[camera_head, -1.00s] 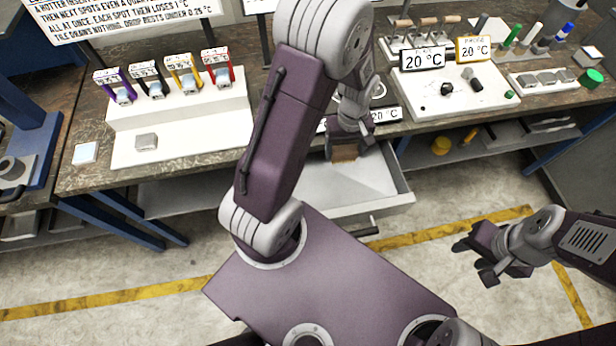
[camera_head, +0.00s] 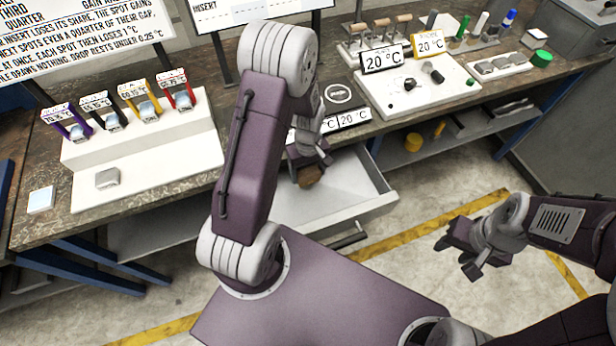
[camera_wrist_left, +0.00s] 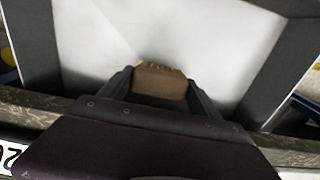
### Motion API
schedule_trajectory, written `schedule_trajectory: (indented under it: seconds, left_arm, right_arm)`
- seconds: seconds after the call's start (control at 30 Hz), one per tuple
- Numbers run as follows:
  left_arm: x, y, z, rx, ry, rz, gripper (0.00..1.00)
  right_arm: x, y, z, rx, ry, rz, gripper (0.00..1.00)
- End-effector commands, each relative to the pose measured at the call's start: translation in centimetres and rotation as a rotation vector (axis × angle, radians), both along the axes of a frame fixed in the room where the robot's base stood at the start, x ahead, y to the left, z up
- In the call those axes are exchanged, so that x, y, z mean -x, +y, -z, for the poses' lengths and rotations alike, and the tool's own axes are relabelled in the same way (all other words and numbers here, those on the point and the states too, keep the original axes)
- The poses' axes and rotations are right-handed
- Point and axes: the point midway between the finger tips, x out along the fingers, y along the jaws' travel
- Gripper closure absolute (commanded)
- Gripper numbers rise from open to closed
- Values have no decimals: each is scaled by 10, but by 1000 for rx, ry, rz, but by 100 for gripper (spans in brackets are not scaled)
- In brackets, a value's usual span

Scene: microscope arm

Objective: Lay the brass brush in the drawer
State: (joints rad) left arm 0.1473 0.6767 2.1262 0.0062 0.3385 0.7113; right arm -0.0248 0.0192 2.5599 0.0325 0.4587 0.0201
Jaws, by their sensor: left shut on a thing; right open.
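The brass brush (camera_head: 309,176) is a small brown block in the head view. It also shows in the left wrist view (camera_wrist_left: 160,82), with brassy bristle tips along its far edge. My left gripper (camera_head: 306,165) is shut on it and holds it over the open drawer (camera_head: 345,196). The wrist view shows the brush between the two fingers above the pale drawer floor (camera_wrist_left: 215,45). I cannot tell whether the brush touches the floor. My left arm hides part of the drawer. My right gripper (camera_head: 462,254) is open and empty, right of the drawer.
The workbench (camera_head: 240,100) above the drawer carries a white stand with several coloured clips (camera_head: 140,135) and a white panel with knobs (camera_head: 420,90). A yellow object (camera_head: 413,142) sits on the shelf below. The floor right of the drawer is clear.

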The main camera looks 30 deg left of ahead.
Motion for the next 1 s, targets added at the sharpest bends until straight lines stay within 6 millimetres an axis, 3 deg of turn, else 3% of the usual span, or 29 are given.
schedule_trajectory:
  seconds: [0.03, 0.17, 0.53, 0.57, 0.63, 1.0]
  left_arm:
    - [2, 0, 12, 1, 8, 0, 78]
    - [1, 0, 29, 0, 4, 0, 78]
    - [0, 0, 35, 0, 1, 0, 78]
    - [0, 0, 35, 0, 1, 0, 25]
    - [0, 0, 34, 0, 1, 0, 6]
    - [0, 0, 28, 0, 1, 0, 6]
  right_arm:
    - [0, 0, 2, 0, 0, 0, 57]
    - [0, 0, 2, 0, 0, 0, 57]
    - [0, 0, 5, 0, 0, 0, 57]
    - [0, 0, 5, 0, 0, 0, 57]
    - [0, 0, 4, 0, 0, 0, 57]
    - [0, 0, 0, 0, 0, 0, 57]
